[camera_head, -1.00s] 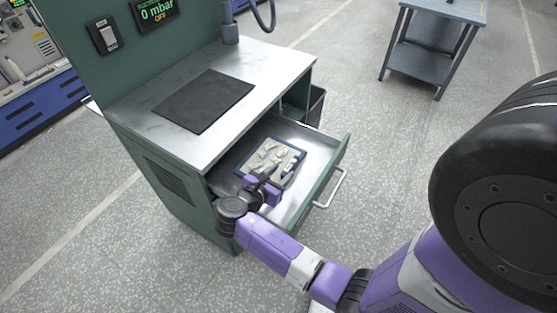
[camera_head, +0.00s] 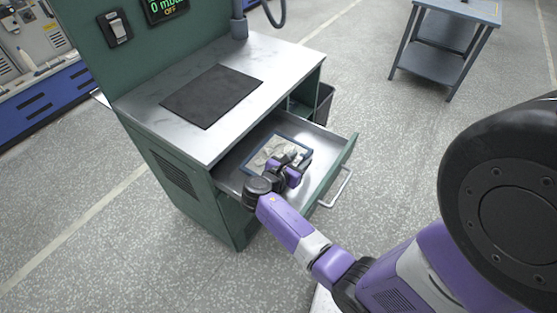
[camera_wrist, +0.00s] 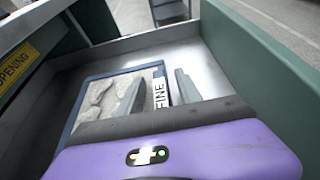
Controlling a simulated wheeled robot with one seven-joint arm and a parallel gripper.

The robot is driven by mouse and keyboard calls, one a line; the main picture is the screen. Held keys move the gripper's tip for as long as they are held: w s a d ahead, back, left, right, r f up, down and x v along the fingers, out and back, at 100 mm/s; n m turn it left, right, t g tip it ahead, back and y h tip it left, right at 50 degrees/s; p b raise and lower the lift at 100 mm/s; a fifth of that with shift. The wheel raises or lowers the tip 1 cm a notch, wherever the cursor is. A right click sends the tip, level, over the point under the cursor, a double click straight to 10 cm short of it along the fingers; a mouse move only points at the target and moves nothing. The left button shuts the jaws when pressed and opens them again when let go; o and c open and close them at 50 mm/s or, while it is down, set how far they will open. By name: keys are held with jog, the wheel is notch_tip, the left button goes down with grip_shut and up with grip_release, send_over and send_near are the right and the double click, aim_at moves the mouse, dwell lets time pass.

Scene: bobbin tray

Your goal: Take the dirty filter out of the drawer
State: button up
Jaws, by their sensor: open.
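The dirty filter (camera_head: 262,157) lies flat in the open drawer (camera_head: 322,177). It has a dark blue frame and a grey, lumpy, dirt-covered face. In the wrist view the filter (camera_wrist: 98,92) shows a white label reading "FINE" at its right side. My gripper (camera_head: 291,157) is inside the drawer, over the filter's right part, and hides some of it. In the wrist view my open gripper (camera_wrist: 158,92) has one finger over the filter's face and the other past its right edge, over bare drawer floor. The fingertips' height above the filter is hard to tell.
The green bench (camera_head: 180,175) has a metal top with a black mat (camera_head: 212,95). The drawer's front has a silver handle (camera_head: 337,188). A dark bin (camera_head: 323,103) stands beside the bench. A blue-grey table (camera_head: 440,45) is at the back right, with open floor between.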

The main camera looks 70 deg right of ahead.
grip_shut()
jog(key=shift+r, duration=0.15)
